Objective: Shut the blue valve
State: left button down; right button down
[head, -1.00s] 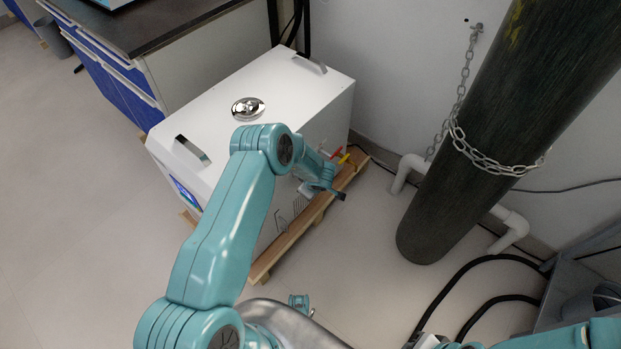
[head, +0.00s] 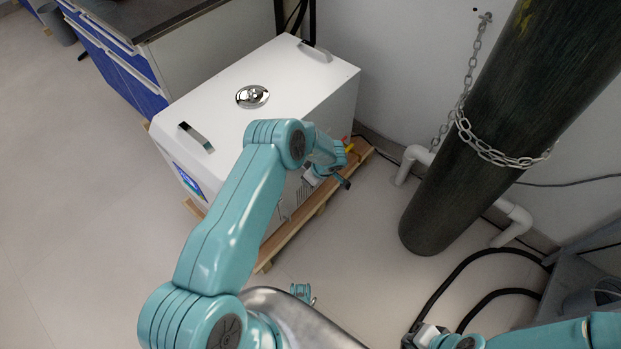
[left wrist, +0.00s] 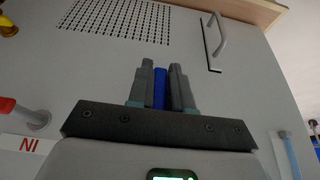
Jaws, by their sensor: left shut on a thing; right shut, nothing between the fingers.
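The blue valve (left wrist: 159,88) shows in the left wrist view as a narrow blue handle between my two left fingers, near the grey-white panel. My left gripper (left wrist: 162,88) is shut on it. In the head view my left gripper (head: 340,180) is at the side of the white distiller box (head: 215,105), and the arm hides the blue valve there. My right gripper (head: 420,334) is shut and empty at the bottom of the head view, far from the box.
The box stands on a wooden pallet (head: 310,208). A dark chained cylinder (head: 470,165) stands to the right. Floor between them is clear.

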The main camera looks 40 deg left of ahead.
pick_arm(q)
jog(key=c, duration=1.1)
grip_release()
jog(key=p+v, duration=0.4)
jog(key=v, duration=1.2)
jog(key=shift+d+r+p, duration=0.1)
jog(key=shift+r+p, duration=0.1)
jog(key=shift+p, duration=0.15)
jog(key=s+d+f+m+t, duration=0.2)
jog(key=s+f+m+t, duration=0.1)
jog(key=s+m, duration=0.5)
jog(key=s+d+m+g+h, duration=0.3)
jog(key=s+d+m+h, duration=0.45)
jog(key=s+d, duration=0.95)
jog(key=shift+n+h, duration=0.25)
jog(key=shift+h, duration=0.2)
jog(key=r+p, duration=0.5)
jog(key=a+r+p, duration=0.1)
jog(key=r+p, duration=1)
jog(key=shift+s+a+r+p, duration=0.25)
jog(key=shift+r+p, duration=0.05)
